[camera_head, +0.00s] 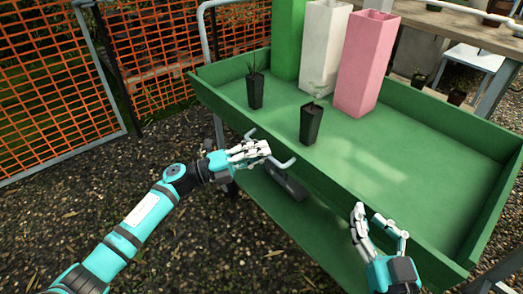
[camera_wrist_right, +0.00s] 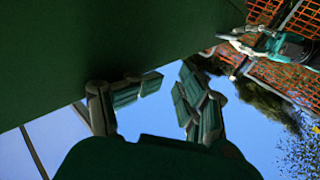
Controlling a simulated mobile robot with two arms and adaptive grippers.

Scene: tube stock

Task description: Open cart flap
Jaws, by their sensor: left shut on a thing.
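The green cart (camera_head: 430,165) has a long green front flap (camera_head: 325,187), which stands upright along the tray's near edge. A grey bent handle (camera_head: 286,163) shows at the flap's outer face. My left gripper (camera_head: 266,150) is shut at this handle; its fingers hide the part they hold. My right gripper (camera_head: 382,222) is at the flap's near right part, fingers apart and empty. In the right wrist view, its open fingertips (camera_wrist_right: 170,84) are close to a green panel (camera_wrist_right: 90,50); I cannot tell whether they touch it.
Two black plant pots (camera_head: 255,90) (camera_head: 311,124) stand in the tray. Behind them are tall green (camera_head: 287,40), white (camera_head: 324,45) and pink (camera_head: 367,65) tubes. The tray's right half is bare. An orange mesh fence (camera_head: 60,80) is at the left.

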